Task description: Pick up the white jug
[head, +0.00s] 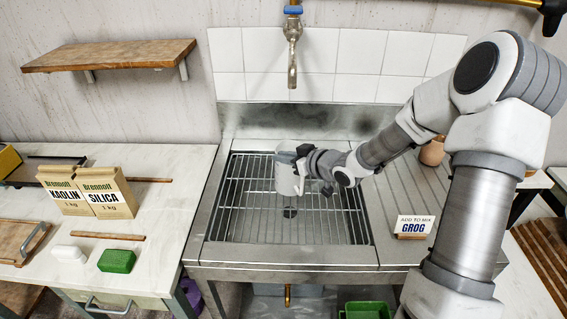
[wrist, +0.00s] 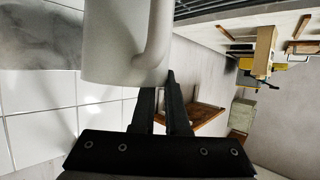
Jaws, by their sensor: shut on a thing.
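The white jug (head: 287,180) is over the sink's wire grid (head: 252,215) in the head view, roughly upright. It fills the upper middle of the wrist view (wrist: 112,45), with its curved handle on the right side. My gripper (head: 303,168) is at the jug's right side and is shut on it. In the wrist view the two dark fingers (wrist: 162,98) meet the jug near the lower end of its handle. The exact contact is hidden behind the fingers. I cannot tell whether the jug's base touches the grid.

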